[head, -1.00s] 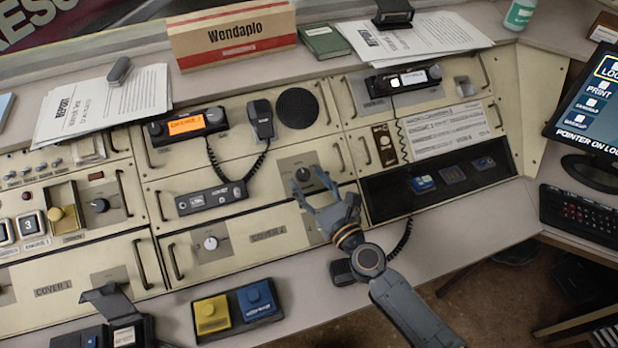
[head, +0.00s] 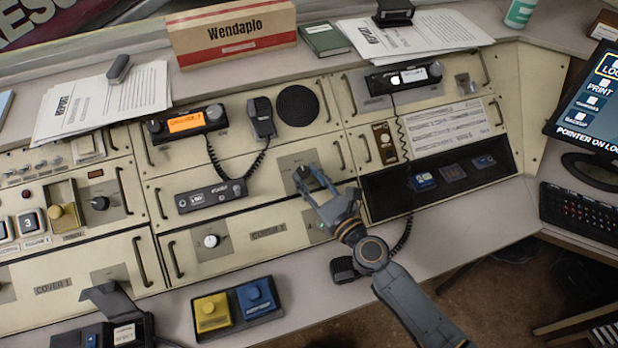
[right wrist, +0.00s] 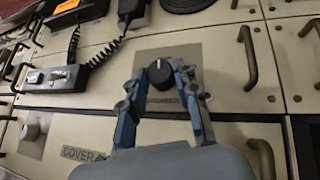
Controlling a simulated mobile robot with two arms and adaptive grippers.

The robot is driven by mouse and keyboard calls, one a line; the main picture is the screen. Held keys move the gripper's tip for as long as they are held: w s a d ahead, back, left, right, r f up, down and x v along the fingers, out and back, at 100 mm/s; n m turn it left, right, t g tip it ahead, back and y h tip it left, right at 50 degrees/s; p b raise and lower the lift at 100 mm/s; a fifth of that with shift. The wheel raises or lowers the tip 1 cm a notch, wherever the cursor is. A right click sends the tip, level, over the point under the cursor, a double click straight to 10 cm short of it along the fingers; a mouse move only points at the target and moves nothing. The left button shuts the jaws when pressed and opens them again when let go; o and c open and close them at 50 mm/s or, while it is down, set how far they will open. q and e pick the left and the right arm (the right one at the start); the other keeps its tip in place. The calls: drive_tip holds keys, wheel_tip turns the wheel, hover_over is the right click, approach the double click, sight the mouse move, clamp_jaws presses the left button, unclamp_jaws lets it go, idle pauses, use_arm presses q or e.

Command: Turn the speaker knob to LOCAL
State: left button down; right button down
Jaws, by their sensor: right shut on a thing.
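A black knob (head: 302,171) with a white pointer line sits on a grey plate (head: 285,163) below the round speaker grille (head: 297,106). I take it for the speaker knob; its lettering is too small to read. In the right wrist view the knob (right wrist: 160,71) stands between my two fingertips, its pointer line towards the top. My right gripper (head: 309,175) is shut on the knob; in the right wrist view the gripper (right wrist: 163,76) has one finger on each side. A label below the knob is partly hidden by the fingers. My left gripper is not in view.
Drawer handles (right wrist: 248,56) flank the knob's panel. A handset (head: 261,118) hangs on a coiled cord to the left, above a small radio unit (head: 211,196). A recessed black tray (head: 395,199) lies right of the gripper.

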drive_tip(key=n+g+y, duration=0.1)
drive_tip(key=n+g+y+b, duration=0.1)
drive_tip(key=n, duration=0.1)
drive_tip(key=n+g, duration=0.1)
drive_tip(key=shift+w+d+n+y, duration=0.3)
drive_tip(key=shift+y, duration=0.1)
drive_tip(key=n+g, duration=0.1)
drive_tip(key=n+g+y+b, duration=0.1)
drive_tip(key=n+g, duration=0.1)
drive_tip(key=shift+w+d+r, duration=0.1)
drive_tip(key=shift+w+r, duration=0.05)
drive_tip(key=shift+w, duration=0.05)
drive_tip(key=n+g, duration=0.2)
drive_tip(key=n, duration=0.1)
drive_tip(key=shift+w+r+g+y+b, duration=0.15)
drive_tip(key=shift+g+y+b, duration=0.25)
drive_tip(key=shift+w+r+n+g, duration=0.15)
drive_tip(key=shift+n+g, duration=1.35)
drive_tip(key=shift+n, duration=0.1)
drive_tip(key=c, duration=1)
unclamp_jaws()
drive_tip(key=shift+d, duration=0.15)
